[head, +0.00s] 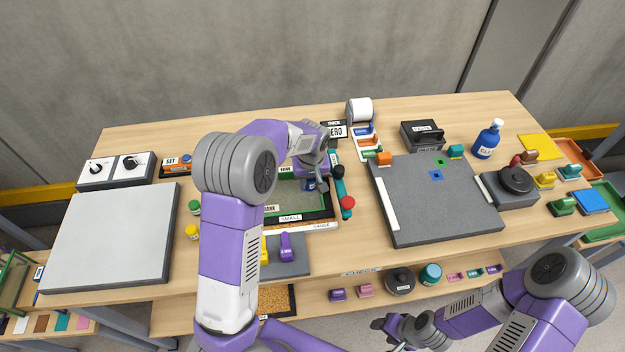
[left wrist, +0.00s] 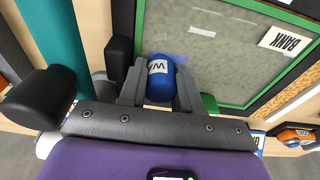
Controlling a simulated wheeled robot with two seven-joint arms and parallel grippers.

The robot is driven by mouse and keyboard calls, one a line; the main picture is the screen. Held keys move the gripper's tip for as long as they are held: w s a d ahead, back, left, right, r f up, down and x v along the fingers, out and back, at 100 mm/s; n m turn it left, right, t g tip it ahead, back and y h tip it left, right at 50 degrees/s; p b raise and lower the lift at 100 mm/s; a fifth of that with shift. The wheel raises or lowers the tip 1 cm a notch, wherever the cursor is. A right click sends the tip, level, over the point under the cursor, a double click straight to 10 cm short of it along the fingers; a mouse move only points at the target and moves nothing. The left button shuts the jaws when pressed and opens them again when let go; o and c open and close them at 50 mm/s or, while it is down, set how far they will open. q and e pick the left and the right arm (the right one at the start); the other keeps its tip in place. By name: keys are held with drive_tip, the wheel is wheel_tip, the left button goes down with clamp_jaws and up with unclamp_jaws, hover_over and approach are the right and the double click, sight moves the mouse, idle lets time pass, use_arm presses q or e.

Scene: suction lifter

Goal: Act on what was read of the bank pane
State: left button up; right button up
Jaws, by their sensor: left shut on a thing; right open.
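The bank pane (head: 290,197), a greyish pane in a green frame with a BANK label, lies near the table's middle, partly hidden by my left arm. In the left wrist view the pane (left wrist: 215,65) fills the upper right. My left gripper (head: 318,184) is over the pane's right side, shut on a blue cylinder (left wrist: 160,80) with a white label whose visible letter looks like a W. I cannot tell whether the cylinder touches the pane. My right gripper (head: 392,332) is open and empty, low in front of the table.
A teal bar with a red knob (head: 347,202) lies right of the pane. A dark grey board (head: 440,205) is further right, a pale grey plate (head: 112,235) at left. A blue bottle (head: 488,140) stands at the back right. A lower shelf holds small blocks and jars.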

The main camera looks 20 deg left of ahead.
sight(292, 188)
use_arm(q)
drive_tip(key=shift+s+a, duration=0.5)
drive_tip(key=shift+a, duration=0.35)
drive_tip(key=shift+s+a, duration=0.5)
drive_tip(key=shift+a, duration=0.35)
drive_tip(key=shift+s+a, duration=0.35)
drive_tip(key=shift+a, duration=0.2)
drive_tip(key=shift+w+d+p, duration=0.15)
drive_tip(key=shift+w+d, duration=0.4)
drive_tip(key=shift+d, duration=0.35)
drive_tip(key=shift+w+d+p, duration=0.15)
drive_tip(key=shift+w+d, duration=0.45)
drive_tip(key=shift+d, duration=0.25)
drive_tip(key=shift+w+d+p, duration=0.15)
drive_tip(key=shift+w+d, duration=0.4)
drive_tip(key=shift+d, duration=0.35)
drive_tip(key=shift+a, duration=0.15)
